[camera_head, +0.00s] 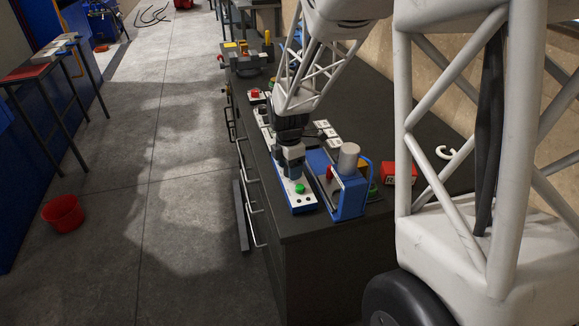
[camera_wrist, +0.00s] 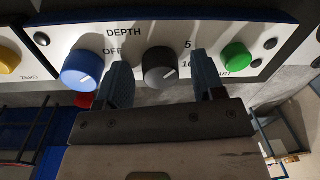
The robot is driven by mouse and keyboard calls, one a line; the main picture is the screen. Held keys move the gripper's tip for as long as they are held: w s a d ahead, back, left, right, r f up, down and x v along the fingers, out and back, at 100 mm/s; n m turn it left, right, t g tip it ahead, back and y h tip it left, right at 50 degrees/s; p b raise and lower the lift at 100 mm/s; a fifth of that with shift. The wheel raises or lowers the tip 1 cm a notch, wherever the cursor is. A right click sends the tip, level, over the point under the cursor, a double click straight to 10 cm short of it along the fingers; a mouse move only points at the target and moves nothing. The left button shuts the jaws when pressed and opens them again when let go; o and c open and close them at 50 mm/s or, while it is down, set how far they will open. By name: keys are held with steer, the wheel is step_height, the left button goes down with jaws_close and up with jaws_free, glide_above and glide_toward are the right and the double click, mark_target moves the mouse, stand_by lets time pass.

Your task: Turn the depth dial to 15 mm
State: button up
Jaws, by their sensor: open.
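The depth dial (camera_wrist: 160,67) is a round dark grey knob under the word DEPTH on a white panel (camera_wrist: 130,40). My gripper (camera_wrist: 160,82) is open, with one blue-grey finger on each side of the dial. In the head view my gripper (camera_head: 292,172) is low over the control panel (camera_head: 301,203), and the dial is hidden.
A blue knob (camera_wrist: 82,70) is left of the dial and a green button (camera_wrist: 237,57) right of it. A yellow knob (camera_wrist: 8,58) is at the far left. A blue press (camera_head: 350,197) stands right of the panel, with a red box (camera_head: 398,173) beyond it.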

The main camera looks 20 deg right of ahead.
steer(key=shift+c, duration=0.3)
steer(key=c, duration=0.9)
steer(key=shift+o, duration=0.2)
steer(key=shift+m, duration=0.4)
steer(key=m, duration=1)
steer(key=shift+s+m+y, duration=0.1)
steer(key=shift+m+y, duration=0.2)
steer(key=m, duration=1.1)
steer(key=shift+t, duration=0.4)
